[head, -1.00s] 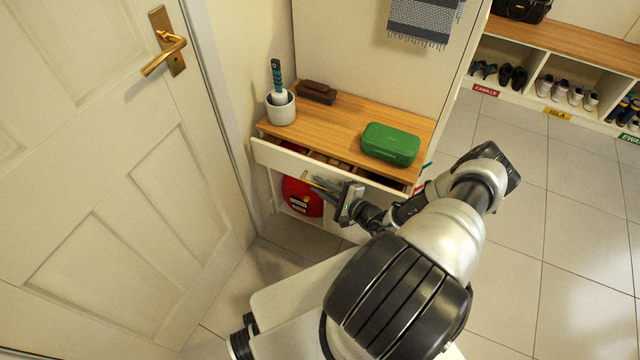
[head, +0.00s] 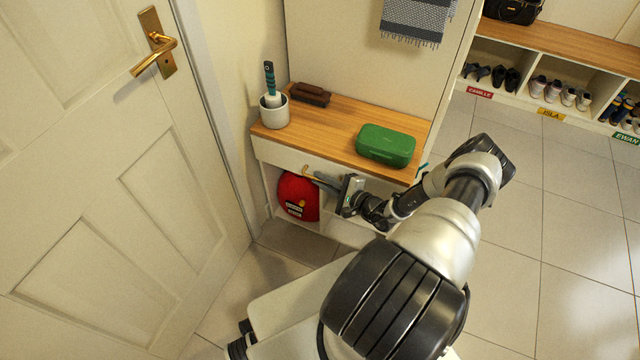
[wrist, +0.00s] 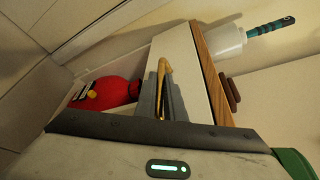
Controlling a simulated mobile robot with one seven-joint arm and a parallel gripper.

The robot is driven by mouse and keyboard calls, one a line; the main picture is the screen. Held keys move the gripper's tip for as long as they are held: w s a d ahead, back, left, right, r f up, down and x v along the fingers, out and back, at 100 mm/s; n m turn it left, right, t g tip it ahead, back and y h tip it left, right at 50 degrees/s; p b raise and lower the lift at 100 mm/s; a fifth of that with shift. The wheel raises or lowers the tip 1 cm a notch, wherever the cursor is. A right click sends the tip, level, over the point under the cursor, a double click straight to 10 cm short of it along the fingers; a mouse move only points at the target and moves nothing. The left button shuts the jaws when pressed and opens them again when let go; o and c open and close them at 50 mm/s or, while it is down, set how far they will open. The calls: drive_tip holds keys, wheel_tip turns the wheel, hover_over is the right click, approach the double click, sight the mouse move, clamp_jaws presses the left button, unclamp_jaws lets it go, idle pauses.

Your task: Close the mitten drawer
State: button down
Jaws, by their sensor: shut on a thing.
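The mitten drawer (head: 274,154) is a white-fronted drawer under the wooden top of a small cabinet. Its front now sits under the wooden edge, and no open inside shows in the head view. Its brass handle (head: 307,171) is at the middle of the front, and the handle also shows in the wrist view (wrist: 163,68). My gripper (head: 324,179) is at the drawer front, shut on the handle; its grey fingers (wrist: 163,97) lie around the brass bar in the wrist view.
On the wooden top (head: 335,123) are a green case (head: 386,145), a brown brush (head: 310,94) and a pot with a brush (head: 274,111). A red item (head: 298,196) sits in the cubby below. A door (head: 120,190) stands left; tiled floor is free at right.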

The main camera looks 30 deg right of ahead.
drive_tip(key=c, duration=2.1)
unclamp_jaws()
drive_tip(key=shift+w+d, duration=0.2)
drive_tip(key=shift+d, duration=0.1)
drive_tip(key=p+v, duration=0.2)
drive_tip(key=v, duration=1.5)
drive_tip(key=shift+s+a+p, duration=0.15)
drive_tip(key=shift+s+p, duration=0.15)
drive_tip(key=shift+p, duration=0.1)
